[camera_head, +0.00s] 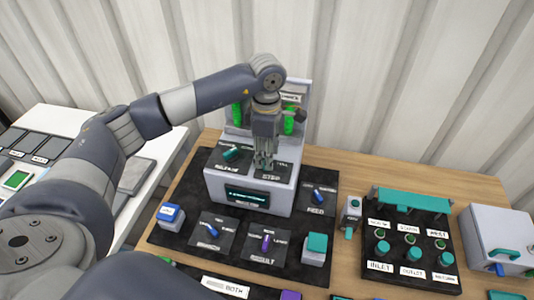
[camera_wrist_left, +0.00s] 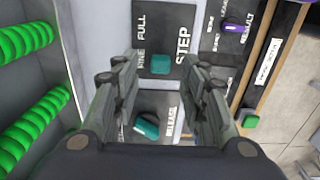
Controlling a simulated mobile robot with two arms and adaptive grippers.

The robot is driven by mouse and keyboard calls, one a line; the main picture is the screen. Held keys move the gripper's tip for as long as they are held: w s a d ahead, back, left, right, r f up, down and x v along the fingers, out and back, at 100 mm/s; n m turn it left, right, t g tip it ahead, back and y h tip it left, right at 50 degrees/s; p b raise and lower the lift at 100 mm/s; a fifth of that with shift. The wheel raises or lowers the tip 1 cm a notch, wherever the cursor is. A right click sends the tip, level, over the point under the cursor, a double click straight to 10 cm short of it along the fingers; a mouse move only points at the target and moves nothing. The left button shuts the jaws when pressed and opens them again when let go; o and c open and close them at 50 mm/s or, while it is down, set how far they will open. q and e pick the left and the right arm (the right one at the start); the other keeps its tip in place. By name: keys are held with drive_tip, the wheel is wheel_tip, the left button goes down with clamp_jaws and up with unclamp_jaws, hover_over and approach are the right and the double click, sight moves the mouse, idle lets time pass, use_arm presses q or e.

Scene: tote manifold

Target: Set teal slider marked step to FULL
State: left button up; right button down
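The step slider (camera_wrist_left: 160,64) is a small teal block on a dark plate labelled STEP. In the left wrist view it sits near the FINE label, with the FULL label (camera_wrist_left: 140,25) farther up the plate. In the head view my left gripper (camera_head: 264,163) points down over the STEP plate (camera_head: 284,172) and hides the slider. In the left wrist view the two fingers (camera_wrist_left: 160,80) are spread apart, with the slider showing in the gap between their tips. Contact with it cannot be told. My right gripper is not in view.
A teal knob (camera_head: 232,153) on another plate lies left of the gripper; green coils (camera_head: 289,122) stand behind. Blue and purple switches (camera_head: 265,243) are on the black mat in front. A valve panel (camera_head: 411,243) and grey box (camera_head: 500,235) stand at the right.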

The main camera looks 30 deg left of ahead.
sight(280, 171)
use_arm(q)
drive_tip(key=shift+f, duration=1.25)
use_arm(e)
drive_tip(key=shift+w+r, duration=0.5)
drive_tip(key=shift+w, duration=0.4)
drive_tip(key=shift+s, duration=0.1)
